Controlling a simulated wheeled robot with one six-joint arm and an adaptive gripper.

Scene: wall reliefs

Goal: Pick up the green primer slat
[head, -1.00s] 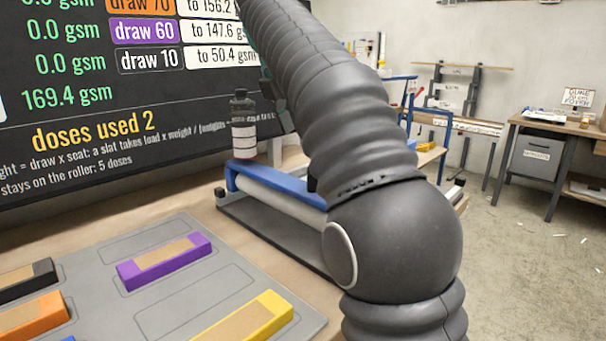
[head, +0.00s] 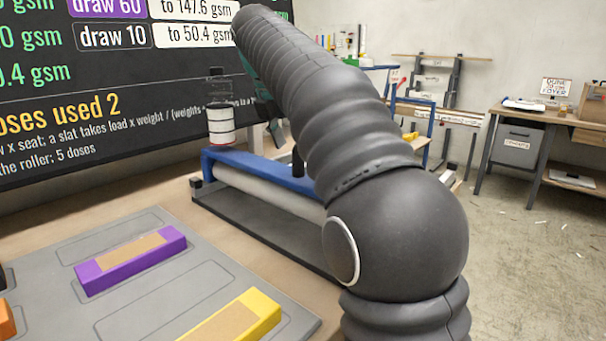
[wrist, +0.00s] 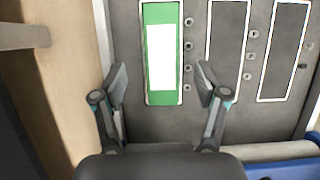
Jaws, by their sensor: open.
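The green primer slat (wrist: 161,90) shows in the wrist view, with a white middle and green ends. It lies in an outlined slot of a dark grey plate (wrist: 205,105). My gripper (wrist: 162,80) is open and empty, its two fingers on either side of the slat's lower half in the picture. I cannot tell the height of the fingers over the plate.
Empty outlined slots lie right of the slat. A blue roller frame (head: 265,165) with a bottle (head: 220,125) behind it stands by the board. A grey mat (head: 75,240) holds a purple slat (head: 132,260) and a yellow slat (head: 235,322).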

